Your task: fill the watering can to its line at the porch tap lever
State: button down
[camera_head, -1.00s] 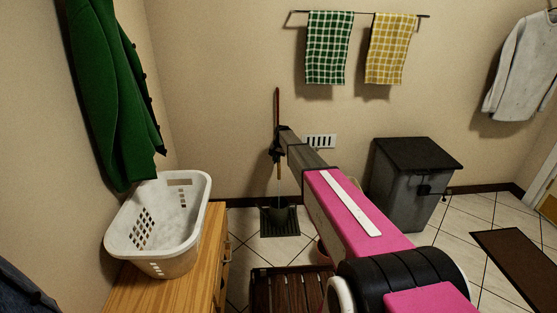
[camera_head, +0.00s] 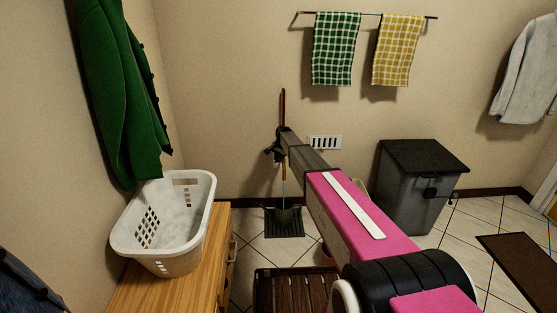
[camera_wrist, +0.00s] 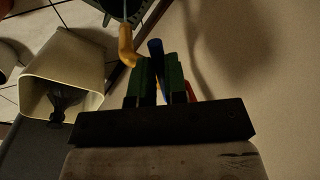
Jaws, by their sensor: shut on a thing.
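The tap's brass spout (camera_head: 285,165) juts from the back wall; it also shows in the wrist view (camera_wrist: 127,46). A thin pale line, looking like running water, drops from the spout to the dark watering can (camera_head: 288,214), which stands under it on the floor. The can's fill line and water level are too small to make out. My gripper (camera_head: 277,147) is at the tap, its green fingers shut on the blue lever (camera_wrist: 155,48). Most of the lever is hidden between the fingers.
The can stands on a dark drain grate (camera_head: 284,232). A white basket (camera_head: 165,225) sits on a wooden cabinet (camera_head: 215,245) at left. A slatted wooden piece (camera_head: 290,290) is in front. A dark bin (camera_head: 415,190) is at right. A cream container (camera_wrist: 85,65) stands near my wrist.

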jog(key=c, duration=1.1)
grip_release()
jog(key=shift+c, duration=0.2)
jog(key=shift+r, duration=0.15)
notch_tip(320, 180, up, 10)
jog(key=s+d, duration=0.1)
jog(key=shift+s+d+r, duration=0.2)
jog(key=shift+d, duration=0.15)
